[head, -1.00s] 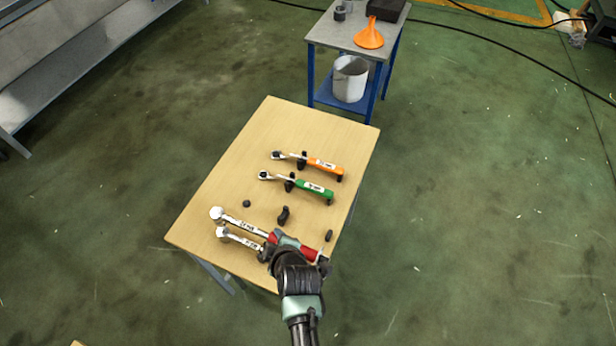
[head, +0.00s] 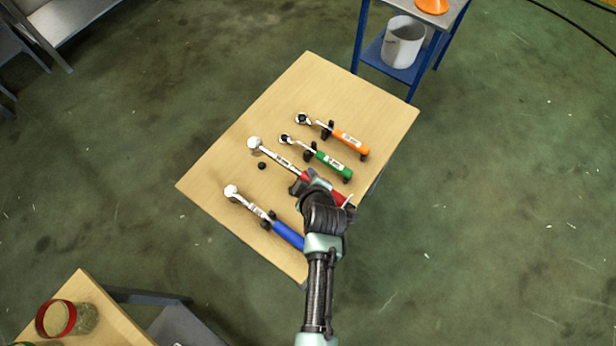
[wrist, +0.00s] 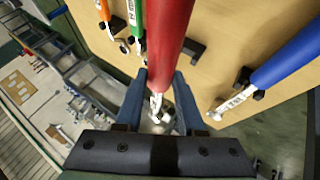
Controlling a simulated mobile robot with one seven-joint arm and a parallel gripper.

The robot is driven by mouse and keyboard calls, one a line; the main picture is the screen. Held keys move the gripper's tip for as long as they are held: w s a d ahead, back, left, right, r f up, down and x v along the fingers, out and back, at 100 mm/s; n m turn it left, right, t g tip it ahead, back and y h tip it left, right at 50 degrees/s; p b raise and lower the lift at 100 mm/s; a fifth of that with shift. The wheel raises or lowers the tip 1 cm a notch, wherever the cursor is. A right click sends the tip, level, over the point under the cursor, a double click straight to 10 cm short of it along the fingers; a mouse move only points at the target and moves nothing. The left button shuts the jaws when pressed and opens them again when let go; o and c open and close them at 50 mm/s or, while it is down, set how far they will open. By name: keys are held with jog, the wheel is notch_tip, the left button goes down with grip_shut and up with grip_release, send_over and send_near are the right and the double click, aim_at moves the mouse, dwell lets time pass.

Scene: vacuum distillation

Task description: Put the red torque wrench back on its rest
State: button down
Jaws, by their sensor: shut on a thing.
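The red torque wrench has a silver ratchet head and shaft and a red handle (head: 339,196). My gripper (head: 317,182) is shut on it, and its handle fills the upper middle of the wrist view (wrist: 168,35) between my fingers (wrist: 160,85). The wrench lies over the gap between the green and blue wrenches. Its rest is a row of black supports: a small round peg (head: 262,166) and a block (head: 297,187) partly covered by the wrench and gripper. In the wrist view a black support (wrist: 195,50) shows right of the handle. I cannot tell the wrench's exact height.
The green wrench (head: 334,165) and orange wrench (head: 351,143) lie on supports beyond the red one. The blue wrench (head: 287,235) lies nearer, on its own supports. The wooden table (head: 225,165) is bare at left. A blue-framed cart with a white bucket (head: 403,42) stands behind.

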jog(key=shift+w+d, duration=0.1)
notch_tip(320, 180, down, 6)
jog(key=b, duration=0.6)
jog(key=shift+r, duration=0.2)
jog(key=shift+f+b, duration=1.6)
dwell(1.1)
jog(key=shift+c, duration=2.2)
grip_release()
jog(key=shift+f, duration=0.1)
